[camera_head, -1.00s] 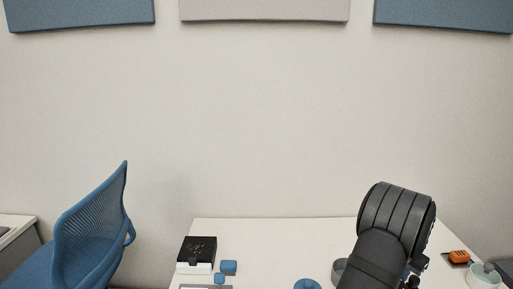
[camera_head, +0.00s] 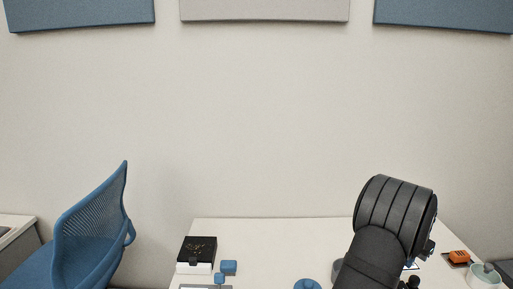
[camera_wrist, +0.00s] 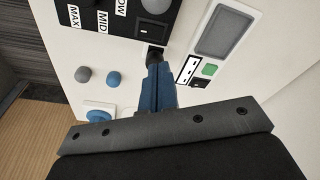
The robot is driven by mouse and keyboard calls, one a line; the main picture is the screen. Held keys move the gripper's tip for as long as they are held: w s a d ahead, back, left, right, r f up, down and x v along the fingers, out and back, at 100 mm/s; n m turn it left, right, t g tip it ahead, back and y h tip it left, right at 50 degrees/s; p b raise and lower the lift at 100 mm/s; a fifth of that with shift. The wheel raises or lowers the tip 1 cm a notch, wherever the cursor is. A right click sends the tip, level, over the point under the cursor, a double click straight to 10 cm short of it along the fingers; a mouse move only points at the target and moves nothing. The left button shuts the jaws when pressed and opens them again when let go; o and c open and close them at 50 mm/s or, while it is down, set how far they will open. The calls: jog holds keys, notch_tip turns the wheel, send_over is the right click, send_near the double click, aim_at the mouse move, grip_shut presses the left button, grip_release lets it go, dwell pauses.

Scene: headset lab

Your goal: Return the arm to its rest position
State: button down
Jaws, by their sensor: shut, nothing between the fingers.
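My gripper (camera_wrist: 156,72) shows in the wrist view as two blue fingers pressed together, shut and empty. It is over the white table (camera_wrist: 130,60), and its height above the surface is hard to judge. In the head view my black arm rises at the right over the table (camera_head: 290,235). The gripper itself is mostly hidden behind the arm there.
A black panel marked MAX, MID and LOW (camera_wrist: 115,20) lies near the fingers, with a grey-screened device (camera_wrist: 224,32), a grey knob (camera_wrist: 83,74) and a blue knob (camera_wrist: 113,79). A black box (camera_head: 197,250), blue blocks (camera_head: 229,267) and a blue chair (camera_head: 92,230) are left. An orange item (camera_head: 459,257) is right.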

jog(key=s+r+m+t+y, duration=0.1)
jog(key=s+r+m+t, duration=0.3)
jog(key=s+r, duration=0.7)
jog(key=shift+s+r+m+t+y, duration=0.35)
jog(key=shift+s+m, duration=0.55)
jog(key=shift+s, duration=0.45)
jog(key=shift+d+f, duration=0.1)
